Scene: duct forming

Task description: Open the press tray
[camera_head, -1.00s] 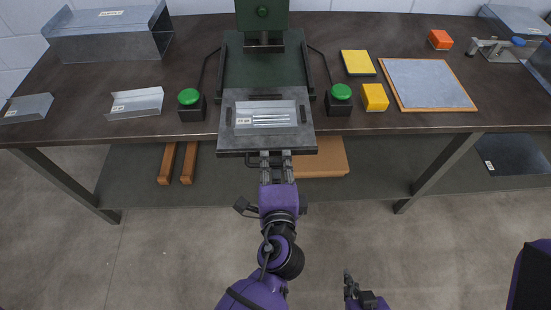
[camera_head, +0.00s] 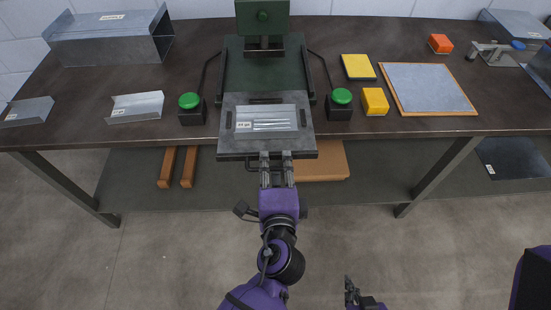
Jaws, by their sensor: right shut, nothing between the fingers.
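The press tray (camera_head: 227,143) is a dark grey plate at the front of the green press (camera_head: 262,22). Its front edge overhangs the table edge. A bent sheet-metal piece (camera_head: 288,113) with a small label lies on it. My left gripper (camera_head: 276,157) is at the tray's front edge, by a dark handle that it partly hides. Its two fingers are apart, with a gap between them. Whether they touch the handle I cannot tell. My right gripper (camera_head: 348,282) is shut and empty, low over the floor, away from the table.
Green buttons on black boxes (camera_head: 191,116) (camera_head: 339,113) stand on both sides of the tray. Yellow blocks (camera_head: 375,101) and a framed grey board (camera_head: 428,87) lie to the right. Metal ducts (camera_head: 110,45) are at left. The lower shelf holds a brown box (camera_head: 322,164). The floor in front is clear.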

